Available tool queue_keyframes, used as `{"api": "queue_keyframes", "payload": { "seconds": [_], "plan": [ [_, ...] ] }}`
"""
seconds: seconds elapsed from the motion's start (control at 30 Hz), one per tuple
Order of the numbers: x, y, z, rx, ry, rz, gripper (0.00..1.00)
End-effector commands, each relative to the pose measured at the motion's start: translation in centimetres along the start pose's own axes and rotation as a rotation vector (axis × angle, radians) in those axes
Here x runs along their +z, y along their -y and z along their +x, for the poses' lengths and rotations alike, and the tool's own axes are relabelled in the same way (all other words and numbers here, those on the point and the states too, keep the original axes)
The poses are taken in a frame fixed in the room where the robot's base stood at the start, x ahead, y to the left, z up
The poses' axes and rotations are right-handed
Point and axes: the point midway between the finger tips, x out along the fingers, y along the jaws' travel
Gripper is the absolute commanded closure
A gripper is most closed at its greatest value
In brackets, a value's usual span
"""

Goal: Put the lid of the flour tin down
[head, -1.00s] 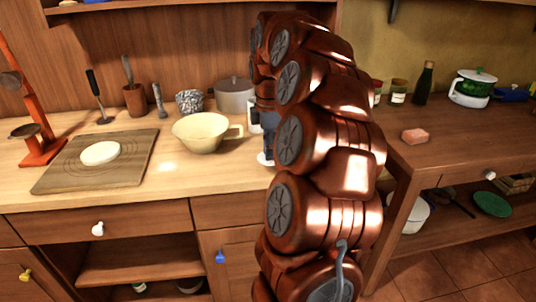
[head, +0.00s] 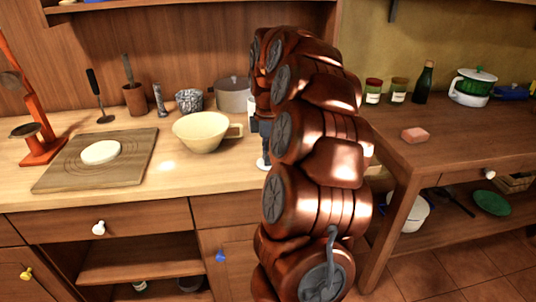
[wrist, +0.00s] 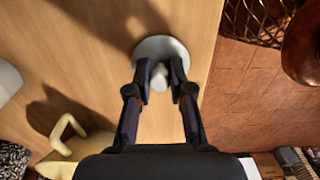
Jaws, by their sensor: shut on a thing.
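My gripper (wrist: 160,78) is shut on the raised knob of a round, pale grey-white lid (wrist: 148,44). The lid is level over the bare wooden counter near its front edge; I cannot tell whether it touches the wood. In the head view my gripper (head: 265,152) points down right of the cream bowl, and a pale sliver of the lid (head: 262,164) shows below it. A white container (head: 253,122), perhaps the flour tin, stands behind the gripper, mostly hidden by my arm. A pale rounded thing (wrist: 7,82), possibly the same container, shows in the wrist view.
The cream bowl (head: 200,132) stands left of the gripper, its handle toward it. A grey pot (head: 233,95) is behind. A board (head: 125,172) with a white disc lies left. The counter's edge and tiled floor (wrist: 245,90) are close beside the lid.

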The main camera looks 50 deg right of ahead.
Motion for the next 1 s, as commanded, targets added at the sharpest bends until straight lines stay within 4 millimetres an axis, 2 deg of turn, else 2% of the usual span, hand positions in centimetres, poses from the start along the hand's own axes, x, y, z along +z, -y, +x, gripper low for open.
{"api": "queue_keyframes", "payload": {
  "seconds": [0.13,0.17,0.37,0.77,1.0],
  "plan": [
    [0.0,0.0,0.3,0.000,0.000,0.000,1.00],
    [0.0,0.0,0.3,0.000,0.000,0.000,0.76],
    [0.0,0.0,0.3,0.000,0.000,0.000,0.55],
    [0.0,-0.1,-0.2,0.002,0.000,0.000,0.54],
    [0.0,-0.1,-3.0,0.005,0.000,0.000,0.54]
  ]
}}
